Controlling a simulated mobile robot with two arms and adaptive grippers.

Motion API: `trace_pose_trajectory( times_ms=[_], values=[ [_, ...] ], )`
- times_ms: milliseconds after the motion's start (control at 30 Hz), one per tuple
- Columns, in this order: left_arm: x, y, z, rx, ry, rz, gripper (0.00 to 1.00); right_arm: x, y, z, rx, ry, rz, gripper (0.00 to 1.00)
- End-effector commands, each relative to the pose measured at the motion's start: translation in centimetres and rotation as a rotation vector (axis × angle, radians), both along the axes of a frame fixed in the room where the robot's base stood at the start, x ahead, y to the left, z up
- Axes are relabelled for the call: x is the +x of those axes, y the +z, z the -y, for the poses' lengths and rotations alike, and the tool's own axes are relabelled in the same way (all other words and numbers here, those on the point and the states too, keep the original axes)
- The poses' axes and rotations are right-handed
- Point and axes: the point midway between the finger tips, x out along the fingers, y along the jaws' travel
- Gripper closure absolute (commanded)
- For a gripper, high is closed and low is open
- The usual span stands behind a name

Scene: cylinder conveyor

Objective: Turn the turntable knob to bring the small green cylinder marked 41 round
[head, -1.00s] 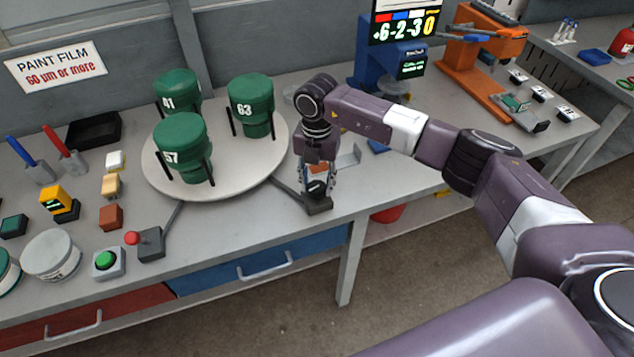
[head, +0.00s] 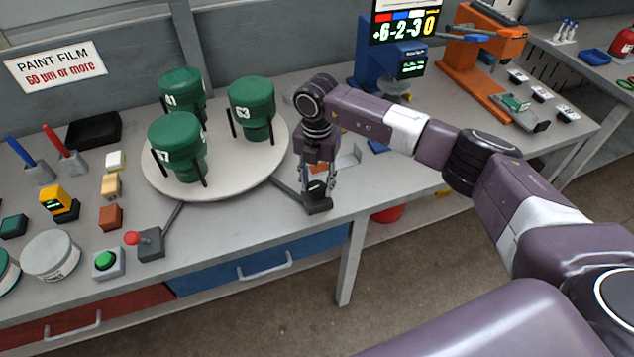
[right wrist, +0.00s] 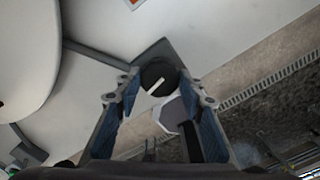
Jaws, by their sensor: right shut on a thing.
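The round turntable (head: 225,185) carries three green cylinders. The one marked 41 (head: 183,95) is at the back left, 63 (head: 252,108) at the right and a third (head: 177,148), its number partly turned away, at the front. The dark knob (right wrist: 158,74) with a white pointer line sits on a dark base (head: 318,204) at the turntable's right, joined to it by a dark bar. My right gripper (head: 317,184) points down and is shut on the knob; its blue-padded fingers (right wrist: 158,92) flank it in the wrist view. My left gripper is out of view.
A red-topped lever box (head: 150,243) and green button (head: 106,261) stand at the front left. Small blocks, pens and a black tray (head: 95,130) are further left. Blue (head: 385,65) and orange (head: 470,60) instruments stand at the back right.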

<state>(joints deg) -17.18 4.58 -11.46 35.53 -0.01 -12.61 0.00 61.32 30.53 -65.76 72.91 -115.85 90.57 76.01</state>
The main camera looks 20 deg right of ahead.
Motion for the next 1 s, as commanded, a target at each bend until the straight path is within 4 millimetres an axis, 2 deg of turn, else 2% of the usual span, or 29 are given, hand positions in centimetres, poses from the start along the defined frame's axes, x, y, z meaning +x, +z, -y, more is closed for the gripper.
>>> trace_pose_trajectory(
  times_ms=[1000],
  values=[
    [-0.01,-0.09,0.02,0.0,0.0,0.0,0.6,-0.23,-0.25,-0.06,0.0,-0.032,-0.006,0.88]
  ],
)
